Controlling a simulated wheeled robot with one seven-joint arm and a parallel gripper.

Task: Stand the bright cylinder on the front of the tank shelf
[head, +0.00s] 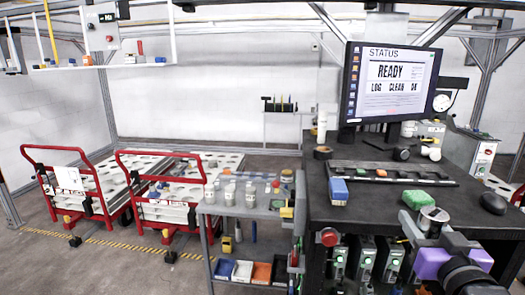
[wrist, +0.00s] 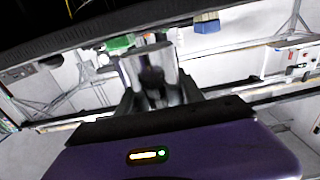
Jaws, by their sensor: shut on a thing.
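The bright cylinder (head: 433,216) is silvery metal with a round top. In the head view it is in my gripper (head: 424,229) at the lower right, by the right part of the black bench. In the wrist view the shiny cylinder (wrist: 150,62) sits between the fingers of my gripper (wrist: 153,88), which is shut on it. The fingers and purple wrist hide part of it. I cannot tell for sure which surface is the tank shelf. A grey cart shelf (head: 225,208) left of the bench carries several small pale jars.
The black bench (head: 375,212) carries a green block (head: 418,199) close to the cylinder, a blue box (head: 338,191), a black mouse (head: 493,202) and a monitor (head: 388,83). Several green-fronted units (head: 365,262) stand below the bench top. Red carts (head: 160,185) stand left.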

